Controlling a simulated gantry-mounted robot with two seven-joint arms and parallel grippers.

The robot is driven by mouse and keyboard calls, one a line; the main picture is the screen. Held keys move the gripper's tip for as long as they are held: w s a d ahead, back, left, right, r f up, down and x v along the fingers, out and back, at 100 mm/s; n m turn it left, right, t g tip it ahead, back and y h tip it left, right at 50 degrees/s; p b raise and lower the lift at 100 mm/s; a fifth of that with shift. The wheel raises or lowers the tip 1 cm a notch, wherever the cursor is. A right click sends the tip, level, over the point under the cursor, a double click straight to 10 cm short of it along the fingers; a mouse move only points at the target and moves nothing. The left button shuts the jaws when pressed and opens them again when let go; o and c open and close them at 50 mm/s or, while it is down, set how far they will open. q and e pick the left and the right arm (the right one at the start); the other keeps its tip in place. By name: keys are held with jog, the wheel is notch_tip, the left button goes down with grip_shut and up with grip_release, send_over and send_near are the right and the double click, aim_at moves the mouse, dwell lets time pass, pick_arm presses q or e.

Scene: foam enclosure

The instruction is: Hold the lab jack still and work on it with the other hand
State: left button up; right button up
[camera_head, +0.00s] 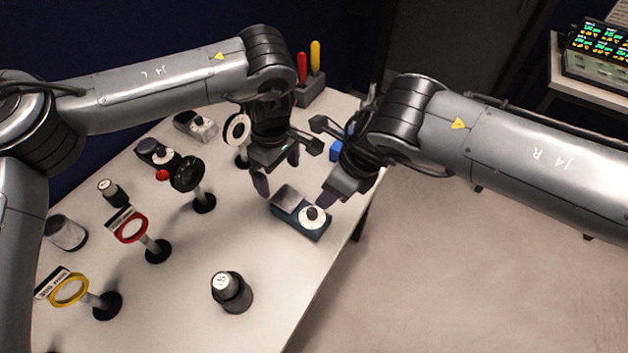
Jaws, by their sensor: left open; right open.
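The likely lab jack (283,197) is a low device with a dark blue base, a grey top plate and a white dial with a black knob (312,213). It sits near the table's right edge in the head view. My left gripper (277,172) is open and empty, just above and behind the device's grey-plate end. My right gripper (335,192) is open beside the dial end, one dark finger close to the knob. Its other finger is mostly hidden, and I cannot tell whether it touches the device.
Several ring stands, including a red one (131,228) and a yellow one (70,290), fill the table's left side. A black-and-grey cylinder (231,291) stands in front. Red and yellow handles (315,57) rise from a holder at the back. The table (190,320) ends right of the device.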

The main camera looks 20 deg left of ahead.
aim_at(282, 194)
pick_arm(q)
jog(key=shift+f, duration=0.45)
notch_tip(282, 194, down, 10)
jog(key=shift+r, duration=0.15)
jog(key=shift+c, duration=0.2)
